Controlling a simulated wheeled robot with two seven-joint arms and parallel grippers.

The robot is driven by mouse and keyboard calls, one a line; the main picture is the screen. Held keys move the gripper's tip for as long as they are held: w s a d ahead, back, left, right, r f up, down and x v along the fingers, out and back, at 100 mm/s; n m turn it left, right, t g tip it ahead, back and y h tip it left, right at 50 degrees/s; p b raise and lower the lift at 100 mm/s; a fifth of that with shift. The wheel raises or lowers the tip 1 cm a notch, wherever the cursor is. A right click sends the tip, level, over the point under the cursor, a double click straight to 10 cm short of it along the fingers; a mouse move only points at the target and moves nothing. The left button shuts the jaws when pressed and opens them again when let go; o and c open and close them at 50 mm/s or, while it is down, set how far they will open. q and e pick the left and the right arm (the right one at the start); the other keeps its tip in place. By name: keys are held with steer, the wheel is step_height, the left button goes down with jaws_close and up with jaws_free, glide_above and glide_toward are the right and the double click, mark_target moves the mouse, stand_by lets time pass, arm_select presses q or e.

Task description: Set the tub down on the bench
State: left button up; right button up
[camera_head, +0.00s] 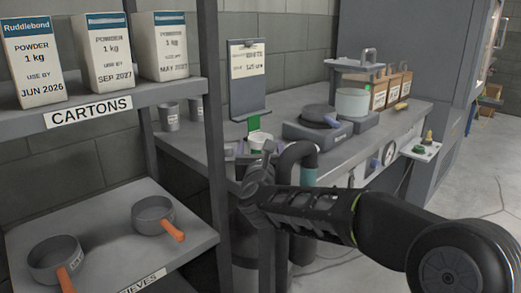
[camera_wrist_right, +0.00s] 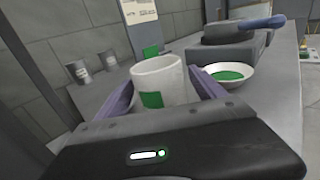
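The tub (camera_wrist_right: 160,75) is white with a green label. In the wrist view it is upright between the two purple fingers of my right gripper (camera_wrist_right: 165,98), which look closed against its sides. In the head view the tub (camera_head: 259,138) shows over the left part of the grey bench (camera_head: 215,133), partly hidden by my right gripper (camera_head: 250,158). I cannot tell whether its base touches the bench. My left gripper is not in view.
A white dish with a green inside (camera_wrist_right: 229,73) sits right of the tub. Two grey cups (camera_head: 169,117) stand left, near a clipboard stand (camera_head: 246,80). A pan (camera_head: 319,115) and a pale pot (camera_head: 351,102) stand right. A shelf with cartons (camera_head: 108,50) is at left.

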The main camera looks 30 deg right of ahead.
steer(key=shift+s+r, duration=0.1)
steer(key=shift+r, duration=0.05)
steer(key=p+v, duration=0.1)
steer(key=v, duration=1)
steer(key=shift+s+a, duration=0.25)
steer(key=shift+s, duration=0.05)
stand_by(1.1)
